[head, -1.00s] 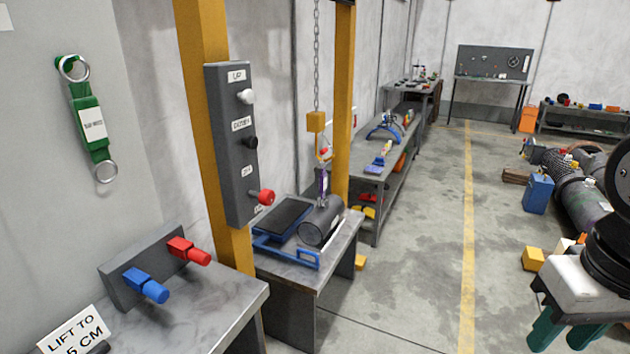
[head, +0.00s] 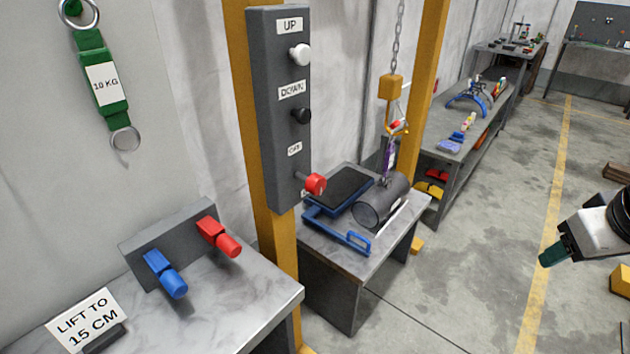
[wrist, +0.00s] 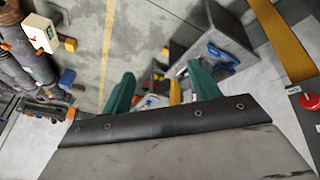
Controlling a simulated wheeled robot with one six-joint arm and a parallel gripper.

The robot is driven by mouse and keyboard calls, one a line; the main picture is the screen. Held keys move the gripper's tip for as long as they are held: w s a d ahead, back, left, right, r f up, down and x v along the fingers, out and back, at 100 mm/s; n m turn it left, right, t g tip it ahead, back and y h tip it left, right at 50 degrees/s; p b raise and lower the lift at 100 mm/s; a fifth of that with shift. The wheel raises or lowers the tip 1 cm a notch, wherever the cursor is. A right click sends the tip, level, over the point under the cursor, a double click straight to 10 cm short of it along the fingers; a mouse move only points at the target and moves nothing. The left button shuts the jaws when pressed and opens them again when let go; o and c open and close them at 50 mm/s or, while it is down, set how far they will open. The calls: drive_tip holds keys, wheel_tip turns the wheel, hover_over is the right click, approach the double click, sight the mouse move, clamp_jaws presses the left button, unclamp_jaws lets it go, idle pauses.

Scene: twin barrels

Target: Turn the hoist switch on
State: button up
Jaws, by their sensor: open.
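The hoist control box (head: 265,110) is a tall grey panel on a yellow post, left of centre in the head view. It bears a white UP button (head: 300,54), a black DOWN button (head: 302,116) and, at the bottom, a red switch knob (head: 315,184). The label above the red knob seems to read OFF; the one beside it is mostly hidden. The red knob also shows at the right edge of the wrist view (wrist: 310,101). My gripper (wrist: 161,85) has two green fingers, apart and empty. In the head view it is at the right, well away from the box.
A bench (head: 265,300) at the front left carries red and blue handles and a LIFT TO 15 CM sign (head: 88,319). A dark barrel (head: 381,202) lies on a low table below the chain hook (head: 398,128). The floor between table and arm is clear.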

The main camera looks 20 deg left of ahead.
sight(321, 187)
drive_tip(key=w+a+f+n+t+y, duration=0.2)
drive_tip(key=w+a+n+t, duration=0.15)
drive_tip(key=w+a, duration=0.4)
drive_tip(key=w+a+f+n+t+y, duration=0.25)
drive_tip(key=w+a+n, duration=0.25)
drive_tip(key=w+a, duration=0.25)
drive_tip(key=s+a+f+n+g+y, duration=0.1)
drive_tip(key=a+n+y, duration=0.2)
drive_tip(key=a, duration=0.4)
drive_tip(key=s+a+f+n+g+y, duration=0.1)
drive_tip(key=s+a+n+y, duration=0.1)
drive_tip(key=a+y, duration=0.3)
drive_tip(key=s+a+n+g+y, duration=0.1)
drive_tip(key=a+n+y, duration=0.3)
drive_tip(key=a, duration=0.4)
drive_tip(key=shift+s+a+f+n, duration=0.3)
drive_tip(key=shift+a+f+n, duration=0.05)
drive_tip(key=shift+f+n, duration=0.1)
drive_tip(key=x, duration=0.7)
drive_tip(key=shift+r, duration=0.1)
drive_tip(key=shift+c, duration=0.3)
drive_tip(key=c, duration=0.9)
